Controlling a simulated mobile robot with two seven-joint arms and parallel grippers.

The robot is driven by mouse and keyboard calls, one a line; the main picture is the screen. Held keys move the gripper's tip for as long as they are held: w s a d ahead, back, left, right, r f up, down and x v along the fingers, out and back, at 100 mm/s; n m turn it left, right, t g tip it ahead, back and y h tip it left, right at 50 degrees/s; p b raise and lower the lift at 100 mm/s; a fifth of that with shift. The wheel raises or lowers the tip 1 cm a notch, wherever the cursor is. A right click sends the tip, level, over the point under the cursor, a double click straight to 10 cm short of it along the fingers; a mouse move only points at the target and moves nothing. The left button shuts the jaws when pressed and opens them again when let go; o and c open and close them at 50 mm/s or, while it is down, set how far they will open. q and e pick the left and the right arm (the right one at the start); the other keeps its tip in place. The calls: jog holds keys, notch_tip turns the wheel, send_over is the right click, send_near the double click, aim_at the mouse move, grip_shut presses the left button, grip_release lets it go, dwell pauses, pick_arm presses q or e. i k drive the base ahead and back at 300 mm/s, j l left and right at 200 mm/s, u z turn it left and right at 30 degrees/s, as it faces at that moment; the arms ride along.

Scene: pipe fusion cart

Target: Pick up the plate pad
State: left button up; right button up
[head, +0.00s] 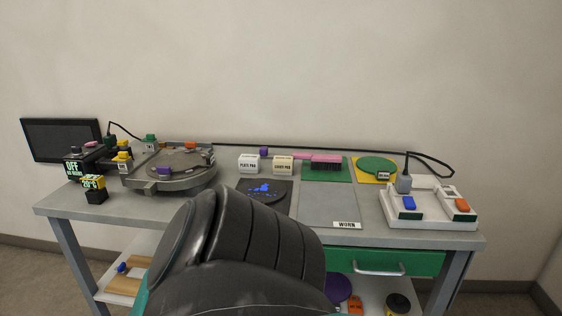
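The plate pad (248,163) is a small white block labelled "PLATE PAD". It sits on the cart top near the middle, right of the round grey hot-plate device. A similar cream block labelled as another pad (283,165) stands just to its right, apart from it. A large dark part of my own arm fills the lower middle of the head view. Neither gripper can be made out in this view.
A grey round machine (170,178) stands left of the pads. A dark mat with blue bits (266,190) lies in front. A pink brush (326,161) on a green mat, a green disc (378,166) and a white switch box (430,212) are to the right. A grey panel (328,205) is bare.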

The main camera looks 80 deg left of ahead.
aim_at(248, 163)
jog(key=k+j, duration=0.3)
jog(key=k, duration=0.2)
jog(key=k+j, duration=0.35)
jog(key=k, duration=0.15)
jog(key=k+j, duration=0.3)
jog(key=k, duration=0.25)
